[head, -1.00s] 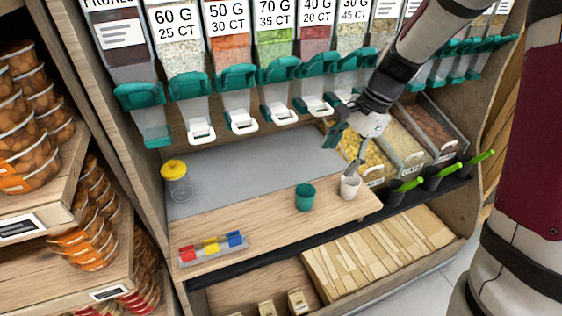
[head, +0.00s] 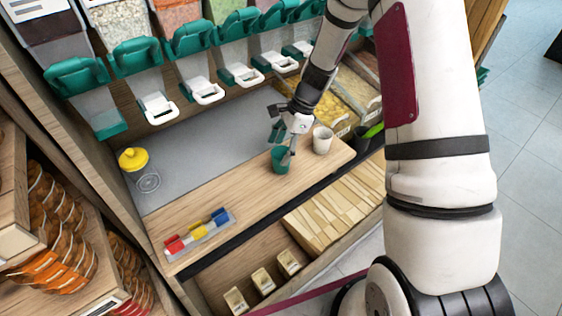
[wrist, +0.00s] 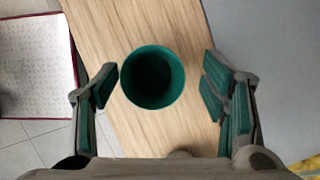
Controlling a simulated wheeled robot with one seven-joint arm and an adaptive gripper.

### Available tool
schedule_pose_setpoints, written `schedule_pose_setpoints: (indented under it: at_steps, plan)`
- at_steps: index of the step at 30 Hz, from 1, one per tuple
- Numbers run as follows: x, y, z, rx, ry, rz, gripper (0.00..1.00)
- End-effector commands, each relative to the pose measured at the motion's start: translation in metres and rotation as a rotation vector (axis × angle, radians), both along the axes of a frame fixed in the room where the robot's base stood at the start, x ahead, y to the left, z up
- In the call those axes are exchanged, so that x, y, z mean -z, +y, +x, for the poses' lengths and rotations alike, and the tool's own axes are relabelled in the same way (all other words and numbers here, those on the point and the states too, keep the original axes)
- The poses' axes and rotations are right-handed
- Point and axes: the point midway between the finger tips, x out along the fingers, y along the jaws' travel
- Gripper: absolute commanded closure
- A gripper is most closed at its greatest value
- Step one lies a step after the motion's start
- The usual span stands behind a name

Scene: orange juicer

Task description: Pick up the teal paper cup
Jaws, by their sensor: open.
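The teal paper cup (head: 279,160) stands upright on the wooden counter (head: 222,203), toward its right part. In the wrist view the cup (wrist: 152,77) is seen from above, with its round mouth facing the camera and its inside dark. My gripper (head: 284,143) is at the cup in the head view, with one finger in front of part of it. In the wrist view my gripper (wrist: 160,88) is open, one finger on each side of the cup. A gap shows between each finger and the cup, wider on the right.
A white cup (head: 322,140) stands close to the right of the teal cup. A rack with red, yellow and blue pieces (head: 199,231) and a yellow-lidded jar (head: 135,162) are to the left. Dispensers with teal lids (head: 189,37) line the back. Bins sit at right.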

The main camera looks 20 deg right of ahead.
Motion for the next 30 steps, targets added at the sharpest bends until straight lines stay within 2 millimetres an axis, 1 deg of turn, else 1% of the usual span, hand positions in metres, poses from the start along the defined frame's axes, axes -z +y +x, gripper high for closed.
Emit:
schedule_pose_setpoints:
  at_steps: [5, 9, 13, 16, 23, 24, 26, 27, 28, 30]
  plan:
    - [0.013, 0.003, -0.003, -0.001, 0.002, 0.0, 0.33]
    - [0.033, 0.008, -0.007, 0.001, 0.003, 0.001, 0.33]
    - [0.047, 0.014, -0.006, -0.002, 0.0, 0.0, 0.33]
    - [0.052, 0.016, -0.006, -0.002, 0.0, 0.0, 0.33]
    - [0.052, 0.016, -0.006, -0.001, 0.0, -0.001, 0.33]
    - [0.052, 0.016, -0.006, -0.001, 0.0, -0.001, 0.42]
    - [0.052, 0.016, -0.006, -0.001, 0.0, -0.001, 0.54]
    - [0.052, 0.016, -0.006, -0.001, 0.0, -0.001, 0.62]
    - [0.052, 0.016, -0.006, -0.001, 0.0, -0.001, 0.66]
    - [0.052, 0.016, -0.006, -0.001, -0.001, -0.001, 0.67]
